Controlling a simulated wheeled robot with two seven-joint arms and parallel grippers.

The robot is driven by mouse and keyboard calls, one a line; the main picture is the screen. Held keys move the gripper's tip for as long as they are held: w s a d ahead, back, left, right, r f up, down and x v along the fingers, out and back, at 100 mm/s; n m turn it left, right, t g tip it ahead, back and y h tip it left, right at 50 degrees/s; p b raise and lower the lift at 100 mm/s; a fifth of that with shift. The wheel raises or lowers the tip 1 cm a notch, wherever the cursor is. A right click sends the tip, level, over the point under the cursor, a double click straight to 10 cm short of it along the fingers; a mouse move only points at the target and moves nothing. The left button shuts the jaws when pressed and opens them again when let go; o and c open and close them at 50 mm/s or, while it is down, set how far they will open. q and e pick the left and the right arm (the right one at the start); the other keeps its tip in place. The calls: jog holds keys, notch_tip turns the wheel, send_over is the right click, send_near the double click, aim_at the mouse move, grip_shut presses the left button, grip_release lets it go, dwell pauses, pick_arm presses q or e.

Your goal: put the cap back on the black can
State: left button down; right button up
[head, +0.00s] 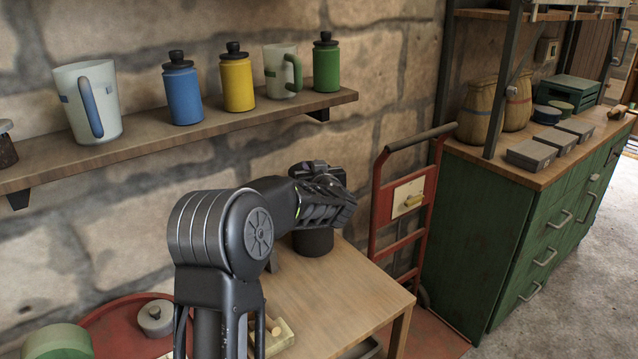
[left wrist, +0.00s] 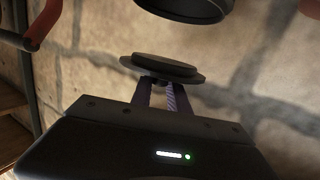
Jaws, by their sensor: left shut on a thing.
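The black can (head: 313,241) stands on the wooden table, partly hidden behind my left gripper (head: 333,178) in the head view. The can also shows as a dark round shape at the top of the left wrist view (left wrist: 186,9). The dark round cap (left wrist: 162,67) is between the fingertips of my left gripper in the left wrist view, and the gripper is shut on it. The cap is apart from the can, with a gap between them in that view. My right gripper is not in view.
A shelf (head: 220,128) above holds mugs and several capped bottles. A red tray (head: 105,335) with a grey lidded item (head: 156,317) is at lower left. A red hand truck (head: 385,205) stands right of the table (head: 335,300), before a green cabinet (head: 480,240). The table's right part is mostly clear.

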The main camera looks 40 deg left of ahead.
pick_arm(q)
jog(key=shift+f+b, duration=0.4)
jog(key=shift+f, duration=2.1)
jog(key=shift+f+b, duration=0.3)
jog(key=shift+f, duration=0.3)
jog(key=c, duration=1.3)
grip_release()
jog(key=shift+r, duration=0.15)
jog(key=shift+d+r+p, duration=0.1)
jog(key=shift+r+p, duration=0.25)
jog(key=shift+r, duration=0.25)
jog(key=v, duration=1.1)
jog(key=shift+s+d, duration=0.3)
